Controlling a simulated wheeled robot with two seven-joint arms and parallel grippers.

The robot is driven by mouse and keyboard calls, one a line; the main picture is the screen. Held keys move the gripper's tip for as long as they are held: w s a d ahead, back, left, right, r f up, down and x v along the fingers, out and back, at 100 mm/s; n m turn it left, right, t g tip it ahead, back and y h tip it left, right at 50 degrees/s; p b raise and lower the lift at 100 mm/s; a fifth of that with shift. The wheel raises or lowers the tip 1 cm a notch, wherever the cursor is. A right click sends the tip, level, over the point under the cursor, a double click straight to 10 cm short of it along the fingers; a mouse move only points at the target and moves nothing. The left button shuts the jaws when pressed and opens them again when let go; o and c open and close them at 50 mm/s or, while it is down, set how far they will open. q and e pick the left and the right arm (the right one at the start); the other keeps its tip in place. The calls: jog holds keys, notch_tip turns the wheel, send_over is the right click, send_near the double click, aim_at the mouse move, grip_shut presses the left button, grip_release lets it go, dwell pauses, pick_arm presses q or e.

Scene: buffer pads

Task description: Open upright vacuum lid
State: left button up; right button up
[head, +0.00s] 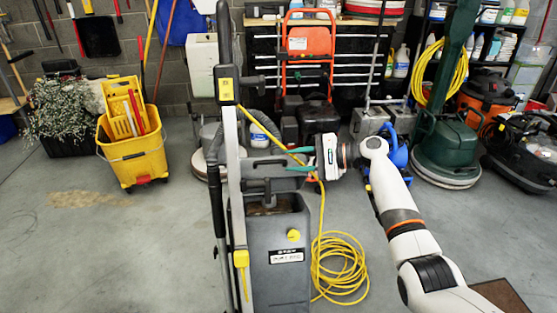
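The grey upright vacuum (281,262) stands in the middle of the head view, with its tall handle (226,55) rising at its left. Near the top of its body is a dark recess with a brownish inside (268,206). A dark flat part lies just above the recess; I cannot tell clearly whether it is the lid. My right gripper (283,160) points left, with its teal-marked fingers apart above the right part of the vacuum's body. Contact with the vacuum cannot be made out. My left gripper is not in view.
A yellow cord (340,268) lies coiled on the floor right of the vacuum. A yellow mop bucket (133,150) stands at the left. A green floor machine (447,150) and other equipment line the back right. The left floor is open.

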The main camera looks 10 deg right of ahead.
jog(key=v, duration=0.5)
jog(key=shift+s+d, duration=0.1)
jog(key=shift+d, duration=0.2)
